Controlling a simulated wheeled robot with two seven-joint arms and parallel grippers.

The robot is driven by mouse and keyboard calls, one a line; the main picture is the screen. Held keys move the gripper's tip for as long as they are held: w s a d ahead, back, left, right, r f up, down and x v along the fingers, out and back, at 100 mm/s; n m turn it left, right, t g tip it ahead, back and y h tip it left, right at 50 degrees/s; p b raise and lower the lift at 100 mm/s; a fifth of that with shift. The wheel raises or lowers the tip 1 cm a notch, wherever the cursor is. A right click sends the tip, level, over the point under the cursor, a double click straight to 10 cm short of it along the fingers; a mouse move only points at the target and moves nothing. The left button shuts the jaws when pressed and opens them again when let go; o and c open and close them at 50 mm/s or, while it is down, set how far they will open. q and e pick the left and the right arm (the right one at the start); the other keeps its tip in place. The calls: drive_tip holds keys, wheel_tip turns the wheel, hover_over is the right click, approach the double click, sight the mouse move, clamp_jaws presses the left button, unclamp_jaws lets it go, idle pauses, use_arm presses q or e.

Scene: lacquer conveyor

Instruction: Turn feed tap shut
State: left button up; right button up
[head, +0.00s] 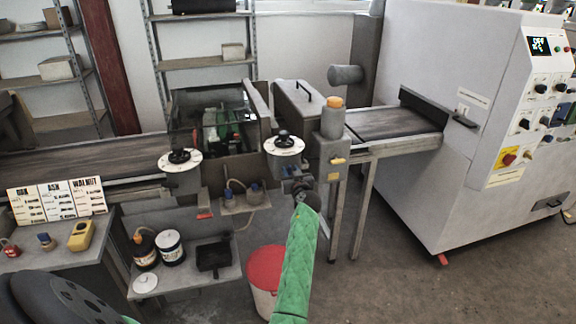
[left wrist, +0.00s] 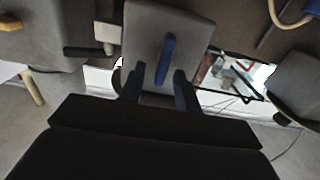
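A blue lever (left wrist: 168,55), which looks like the feed tap, sits on the front of a grey block (left wrist: 195,30) in the left wrist view. Its lower end lies between the two fingers of my left gripper (left wrist: 160,80), which are apart, with a gap on each side of the lever. In the head view my left gripper (head: 298,184) is just below the right white dial (head: 284,145) and hides the lever. I cannot tell whether the fingers touch it. My right gripper is not in view.
A post with a yellow part (head: 337,161) is close right. A red-lidded bucket (head: 265,268) stands below. A red lever (head: 205,215) is under the left dial (head: 180,160).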

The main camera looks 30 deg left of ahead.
use_arm(q)
drive_tip(key=shift+w+a, duration=0.15)
drive_tip(key=shift+a, duration=0.05)
drive_tip(key=shift+c, duration=1.3)
clamp_jaws()
